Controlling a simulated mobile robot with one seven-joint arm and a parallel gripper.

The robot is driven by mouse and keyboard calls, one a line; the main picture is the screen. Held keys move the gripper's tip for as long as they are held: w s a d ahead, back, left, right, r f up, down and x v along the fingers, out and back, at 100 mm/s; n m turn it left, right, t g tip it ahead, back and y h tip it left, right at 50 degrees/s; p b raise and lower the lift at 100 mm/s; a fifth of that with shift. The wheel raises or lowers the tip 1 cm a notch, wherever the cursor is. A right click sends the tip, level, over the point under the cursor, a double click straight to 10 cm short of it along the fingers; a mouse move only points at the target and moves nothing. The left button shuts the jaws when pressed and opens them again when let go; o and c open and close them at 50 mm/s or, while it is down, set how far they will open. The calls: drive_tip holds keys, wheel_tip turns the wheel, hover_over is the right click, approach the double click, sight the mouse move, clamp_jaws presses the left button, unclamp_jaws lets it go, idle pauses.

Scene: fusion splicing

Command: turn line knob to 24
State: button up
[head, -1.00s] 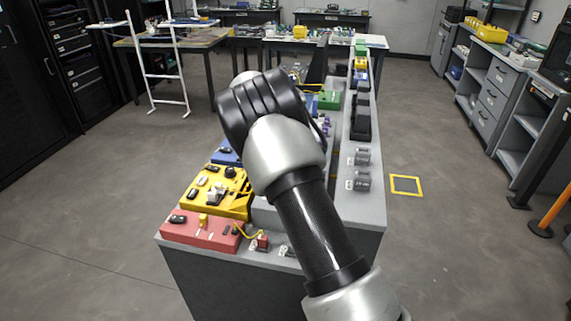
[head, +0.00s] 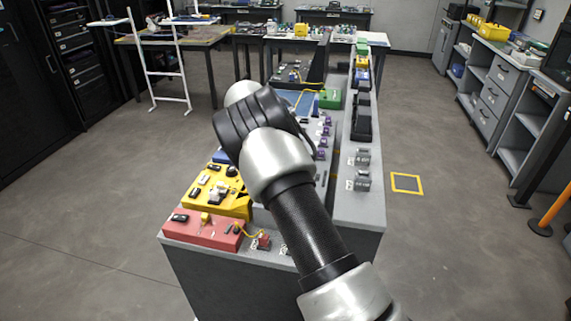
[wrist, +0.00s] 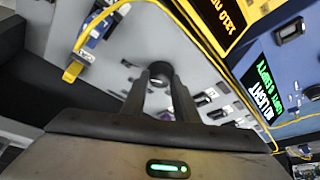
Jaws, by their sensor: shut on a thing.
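In the wrist view, a dark round knob (wrist: 158,78) with a pale mark on its face stands on a grey panel (wrist: 178,45). The two dark fingers of my gripper (wrist: 160,82) stand on either side of it, and the gripper is shut on the knob. The knob's lower part is hidden between the fingers, and I cannot read its setting. In the head view, my own arm hides the gripper and the knob.
In the wrist view, a yellow-framed display (wrist: 230,22) and a blue unit (wrist: 290,70) with a green-lit screen stand close on the right. A yellow cable (wrist: 195,30) crosses above the fingers. In the head view, yellow (head: 200,202) and red (head: 190,230) units line the bench's left side.

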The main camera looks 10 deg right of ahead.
drive_tip(key=o, duration=1.1)
drive_tip(key=shift+c, duration=0.2)
drive_tip(key=p+v, duration=0.1)
drive_tip(key=v, duration=1.6)
drive_tip(key=shift+a+p, duration=0.25)
drive_tip(key=shift+p, duration=0.05)
drive_tip(key=shift+s+r, duration=0.1)
drive_tip(key=shift+r, duration=0.05)
